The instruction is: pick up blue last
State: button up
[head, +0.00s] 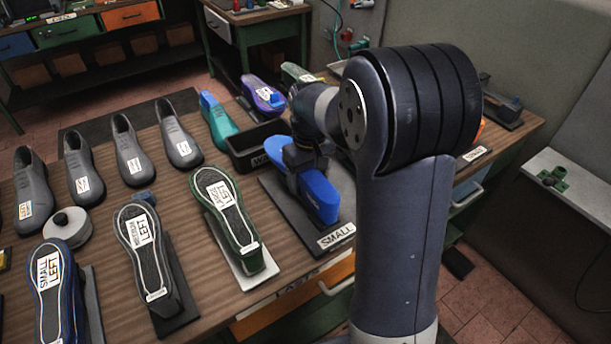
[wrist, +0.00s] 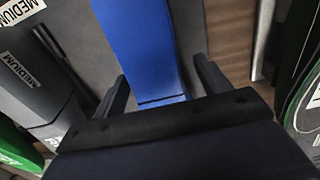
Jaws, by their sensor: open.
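The blue last (head: 320,197) lies on a dark board marked SMALL at the right part of the bench, partly hidden by my arm. In the wrist view the blue last (wrist: 140,45) runs up the picture between two dark fingers. My gripper (wrist: 163,88) is open, with one finger on each side of the last. A gap shows beside each finger, though contact lower down is hidden. In the head view my gripper (head: 300,160) is over the rear part of the last, and its fingertips are hard to make out.
A dark bin (head: 256,146) and a teal last (head: 216,122) stand left of the blue last. A shoe labelled LEFT (head: 227,212) on a pale plate is close on its left. Several grey lasts (head: 130,150) stand further left. My arm fills the right side.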

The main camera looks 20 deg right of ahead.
jog(key=shift+f, duration=0.9)
jog(key=shift+w, duration=0.1)
jog(key=c, duration=1.3)
